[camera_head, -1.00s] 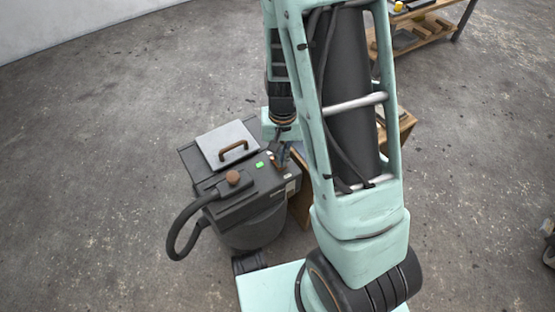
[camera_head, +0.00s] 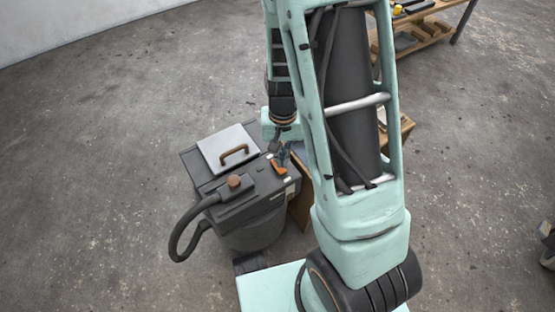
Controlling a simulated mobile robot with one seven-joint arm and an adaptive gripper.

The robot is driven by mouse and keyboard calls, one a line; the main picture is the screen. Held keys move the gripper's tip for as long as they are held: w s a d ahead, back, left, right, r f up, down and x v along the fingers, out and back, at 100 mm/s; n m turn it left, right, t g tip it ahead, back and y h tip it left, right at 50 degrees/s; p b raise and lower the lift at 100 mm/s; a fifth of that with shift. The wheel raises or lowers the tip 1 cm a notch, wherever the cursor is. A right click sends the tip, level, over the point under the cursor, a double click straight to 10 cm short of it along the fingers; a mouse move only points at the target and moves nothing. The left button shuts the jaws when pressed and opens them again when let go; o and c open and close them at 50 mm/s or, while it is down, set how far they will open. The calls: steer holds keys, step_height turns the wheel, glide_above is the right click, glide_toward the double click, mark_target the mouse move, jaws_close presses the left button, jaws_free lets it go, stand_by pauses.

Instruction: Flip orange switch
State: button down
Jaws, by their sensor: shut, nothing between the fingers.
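The orange switch (camera_head: 278,167) sits on top of a dark grey machine (camera_head: 250,205), near its right back corner. My gripper (camera_head: 279,149) reaches down from above, just behind the switch in the picture. It is shut and empty. The fingertips are small here, and I cannot tell whether they touch the switch. A small indicator spot (camera_head: 259,168) left of the switch is dark.
The machine has a pale lid with a brown handle (camera_head: 234,152) and a thick black hose (camera_head: 180,232) on its left. A wooden box (camera_head: 300,205) stands close on its right. A wooden workbench (camera_head: 425,30) is at the upper right. Open concrete floor lies around.

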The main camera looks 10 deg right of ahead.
steer(key=shift+r+p, duration=1.7)
steer(key=shift+r, duration=0.55)
